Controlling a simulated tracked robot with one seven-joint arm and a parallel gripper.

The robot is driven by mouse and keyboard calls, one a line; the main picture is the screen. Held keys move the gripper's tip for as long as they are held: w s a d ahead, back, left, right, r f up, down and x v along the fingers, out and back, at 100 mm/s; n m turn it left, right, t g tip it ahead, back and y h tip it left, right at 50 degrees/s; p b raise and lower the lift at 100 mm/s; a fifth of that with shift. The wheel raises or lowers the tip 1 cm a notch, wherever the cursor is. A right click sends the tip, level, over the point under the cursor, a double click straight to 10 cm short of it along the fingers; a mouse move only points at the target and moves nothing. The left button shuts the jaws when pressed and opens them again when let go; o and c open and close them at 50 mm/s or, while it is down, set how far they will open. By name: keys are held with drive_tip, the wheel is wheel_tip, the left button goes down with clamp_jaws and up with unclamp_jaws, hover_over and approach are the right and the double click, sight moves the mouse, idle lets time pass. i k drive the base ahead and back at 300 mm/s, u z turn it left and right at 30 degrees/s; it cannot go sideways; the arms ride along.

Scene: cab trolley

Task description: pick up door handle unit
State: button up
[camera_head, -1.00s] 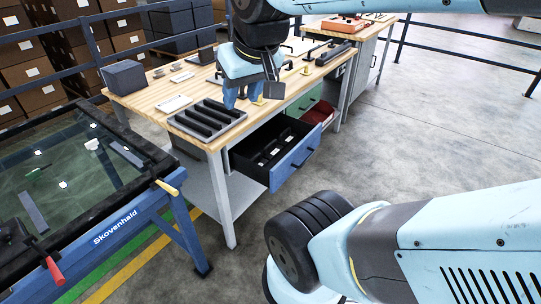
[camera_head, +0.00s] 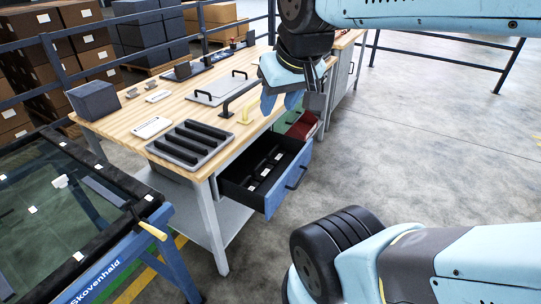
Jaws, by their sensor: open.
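Several pieces could be the door handle unit, and I cannot tell which is meant. A grey tray (camera_head: 213,155) holding several black bars lies at the front of the bench. Several black pieces with white labels (camera_head: 267,172) lie in the open blue-fronted drawer (camera_head: 294,178). My gripper (camera_head: 280,106) points down, open and empty, just right of the yellow handle and apparently above the bench edge. Its exact height is unclear.
The wooden bench (camera_head: 120,122) carries a grey panel with black handles (camera_head: 212,92), a white flat piece (camera_head: 151,127) and a dark block (camera_head: 94,100). A glass-topped blue frame (camera_head: 130,272) stands at the lower left. Clear floor (camera_head: 430,140) lies to the right.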

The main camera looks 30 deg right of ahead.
sight(248, 184)
drive_tip(key=z, duration=0.4)
drive_tip(key=i, duration=0.95)
drive_tip(key=u, duration=0.05)
